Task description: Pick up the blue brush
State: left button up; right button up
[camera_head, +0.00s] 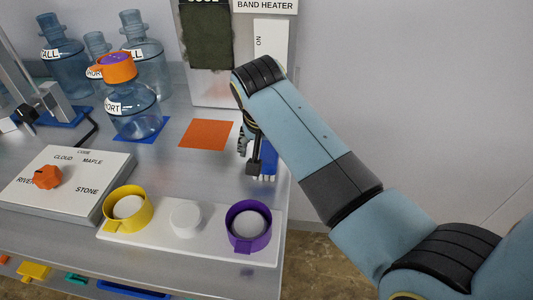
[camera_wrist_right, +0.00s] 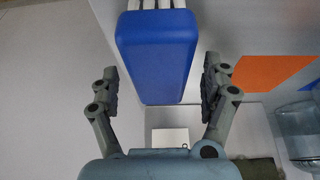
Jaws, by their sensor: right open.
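The blue brush (camera_head: 268,163) stands bristles-down near the right edge of the metal table, partly hidden behind my right gripper (camera_head: 253,155). In the right wrist view, the blue handle block of the brush (camera_wrist_right: 155,55) fills the upper middle, with white bristles at the top edge. My right gripper (camera_wrist_right: 161,70) is open, with one finger on each side of the block. A gap shows between each finger and the block. My left gripper is not in view.
An orange square (camera_head: 207,134) lies left of the brush. A white tray (camera_head: 212,240) with yellow and purple rings is in front. A jug with an orange cap (camera_head: 135,108) stands further left. A band heater box (camera_head: 225,85) stands behind.

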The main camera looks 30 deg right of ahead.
jog(key=shift+f, duration=0.25)
dwell(0.3)
jog(key=c, duration=1.3)
jog(key=shift+c, duration=0.2)
